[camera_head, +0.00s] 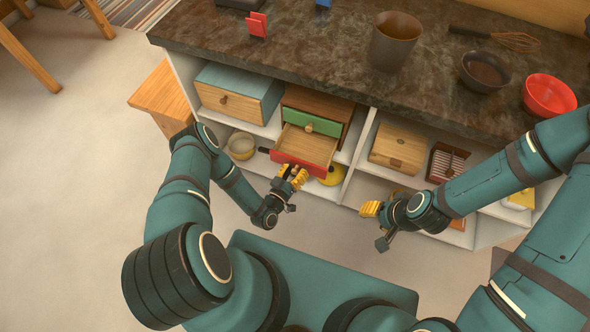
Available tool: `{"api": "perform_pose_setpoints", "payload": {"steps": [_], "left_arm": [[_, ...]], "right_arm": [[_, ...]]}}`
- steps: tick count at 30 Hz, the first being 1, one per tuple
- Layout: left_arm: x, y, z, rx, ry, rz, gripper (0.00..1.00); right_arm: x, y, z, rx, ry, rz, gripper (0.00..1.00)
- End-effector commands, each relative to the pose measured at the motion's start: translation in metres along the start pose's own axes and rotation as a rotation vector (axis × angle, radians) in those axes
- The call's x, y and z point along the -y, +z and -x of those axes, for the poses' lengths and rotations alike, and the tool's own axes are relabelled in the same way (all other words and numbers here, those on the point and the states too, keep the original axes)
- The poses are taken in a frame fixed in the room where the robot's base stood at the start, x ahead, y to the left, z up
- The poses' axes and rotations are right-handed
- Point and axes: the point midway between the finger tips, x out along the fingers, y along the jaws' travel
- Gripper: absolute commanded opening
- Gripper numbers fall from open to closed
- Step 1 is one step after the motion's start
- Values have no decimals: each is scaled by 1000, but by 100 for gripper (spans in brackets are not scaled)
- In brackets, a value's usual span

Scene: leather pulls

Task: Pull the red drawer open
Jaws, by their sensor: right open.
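The red drawer (284,164) sits low in a small wooden drawer unit on the shelf. It stands out from the unit, and its bare wooden inside shows from above.
A bowl (242,146) and a yellow round item (332,175) are on the lower shelf. The dark countertop (310,60) overhangs, holding a brown pot (396,42) and bowls.

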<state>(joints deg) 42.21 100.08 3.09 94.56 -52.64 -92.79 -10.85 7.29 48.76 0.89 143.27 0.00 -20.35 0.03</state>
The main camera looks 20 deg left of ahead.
Motion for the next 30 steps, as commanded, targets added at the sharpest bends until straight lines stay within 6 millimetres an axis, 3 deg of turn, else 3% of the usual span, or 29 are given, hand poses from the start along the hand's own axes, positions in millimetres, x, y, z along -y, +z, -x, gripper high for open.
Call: {"api": "perform_pose_setpoints", "payload": {"steps": [11,24,30], "left_arm": [[2,0,3,1,-3,-1,54],[1,0,64,1,-2,1,54],[1,0,75,1,-2,-1,54]], "right_arm": [[0,0,0,0,0,0,47],[0,0,0,0,0,0,47],[0,0,0,0,0,0,47]]}}
